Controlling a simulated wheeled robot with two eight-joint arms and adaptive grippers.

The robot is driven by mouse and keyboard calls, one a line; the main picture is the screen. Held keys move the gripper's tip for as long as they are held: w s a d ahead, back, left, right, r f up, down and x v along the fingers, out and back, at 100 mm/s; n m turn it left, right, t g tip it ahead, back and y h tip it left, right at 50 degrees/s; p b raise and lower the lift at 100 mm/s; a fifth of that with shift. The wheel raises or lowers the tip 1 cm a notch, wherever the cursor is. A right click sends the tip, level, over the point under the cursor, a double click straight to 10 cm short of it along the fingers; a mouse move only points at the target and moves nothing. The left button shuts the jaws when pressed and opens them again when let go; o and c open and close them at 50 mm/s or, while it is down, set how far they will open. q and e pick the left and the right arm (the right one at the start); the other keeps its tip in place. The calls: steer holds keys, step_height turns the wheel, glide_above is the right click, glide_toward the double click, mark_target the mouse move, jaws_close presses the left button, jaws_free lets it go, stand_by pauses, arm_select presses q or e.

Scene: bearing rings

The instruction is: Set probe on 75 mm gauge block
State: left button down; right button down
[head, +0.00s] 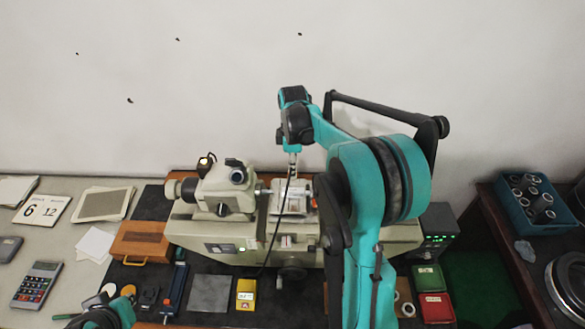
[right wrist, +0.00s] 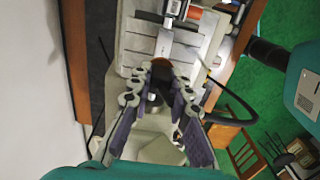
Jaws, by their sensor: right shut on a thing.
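My right gripper (head: 292,150) points down over the middle of the bench measuring machine (head: 195,232). It is shut on a slim silver probe (head: 292,163), from which a black cable hangs. In the right wrist view, the fingers (right wrist: 165,72) stand in front of pale metal blocks (right wrist: 150,52) on the machine, and the probe is mostly hidden between them. A silver block-like part (head: 291,196) lies below the probe on the machine; I cannot read a 75 mm mark. My left gripper (head: 100,312) is at the lower left, cut by the frame edge, its jaws unclear.
The black cable (head: 272,240) runs down the machine's front toward a yellow box (head: 246,290). A wooden case (head: 142,242), a grey plate (head: 209,293) and a calculator (head: 38,283) lie to the left. A blue bin of rings (head: 520,215) and red and green boxes (head: 434,305) stand right.

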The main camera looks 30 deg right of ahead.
mark_target(293, 190)
steer(key=shift+w+d+f, duration=0.1)
steer(key=shift+w, duration=0.05)
steer(key=shift+s+a+f+b, duration=0.3)
steer(key=shift+s+f+b, duration=0.15)
steer(key=shift+f+b, duration=0.25)
steer(key=f+b, duration=0.1)
steer(key=f, duration=0.2)
steer(key=f+b, duration=0.1)
steer(key=shift+w+d+f+b, duration=0.2)
steer(key=shift+w+f+b, duration=0.05)
steer(key=shift+w+b, duration=0.1)
steer(key=shift+s+f, duration=0.1)
steer(key=shift+f, duration=0.05)
steer(key=shift+s+a, duration=0.1)
steer(key=shift+s, duration=0.05)
steer(key=shift+b, duration=0.45)
steer(key=shift+f+b, duration=0.3)
steer(key=shift+f, duration=0.05)
stand_by(0.5)
steer(key=c, duration=1.3)
jaws_free()
steer(key=shift+c, duration=0.2)
